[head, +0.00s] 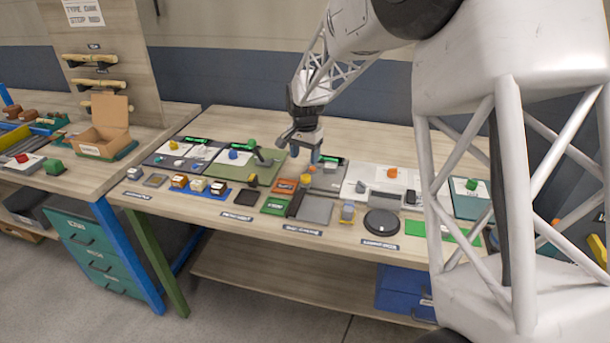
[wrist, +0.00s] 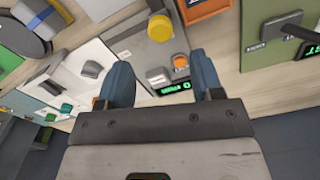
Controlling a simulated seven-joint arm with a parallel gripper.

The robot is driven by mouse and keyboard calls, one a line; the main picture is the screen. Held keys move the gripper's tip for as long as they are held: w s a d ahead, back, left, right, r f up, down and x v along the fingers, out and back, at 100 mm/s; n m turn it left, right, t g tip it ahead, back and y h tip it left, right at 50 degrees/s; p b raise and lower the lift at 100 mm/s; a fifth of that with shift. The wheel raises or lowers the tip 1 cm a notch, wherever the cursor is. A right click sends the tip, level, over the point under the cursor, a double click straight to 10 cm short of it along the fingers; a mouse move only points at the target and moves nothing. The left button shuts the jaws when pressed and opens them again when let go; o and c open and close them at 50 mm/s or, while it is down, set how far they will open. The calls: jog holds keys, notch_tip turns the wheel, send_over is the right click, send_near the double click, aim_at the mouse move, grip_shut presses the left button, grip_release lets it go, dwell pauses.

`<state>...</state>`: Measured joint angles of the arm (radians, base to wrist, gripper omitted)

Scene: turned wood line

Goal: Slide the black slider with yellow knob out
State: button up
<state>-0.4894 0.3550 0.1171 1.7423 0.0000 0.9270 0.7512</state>
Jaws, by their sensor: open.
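My gripper (head: 299,150) is open and empty, pointing down above the back middle of the bench. In the wrist view its two blue fingers frame a grey panel (wrist: 144,52). A round yellow knob (wrist: 160,28) stands on that panel, beyond the fingertips and apart from them. It looks like the same knob (head: 305,180) in the head view, small, in front of my gripper. I cannot make out a black slider body under it. Another yellow knob (head: 173,145) sits on a dark panel at the left back of the bench, too small to tell its mount.
An orange box (head: 285,186) is nearby. A black disc (head: 381,222) lies front right. A green panel (head: 232,168) with a black handle is left of my gripper.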

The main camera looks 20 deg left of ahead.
aim_at(305, 177)
jog(key=shift+f, duration=3.85)
grip_shut()
jog(key=shift+d, duration=4.4)
grip_release()
notch_tip(305, 177, up, 8)
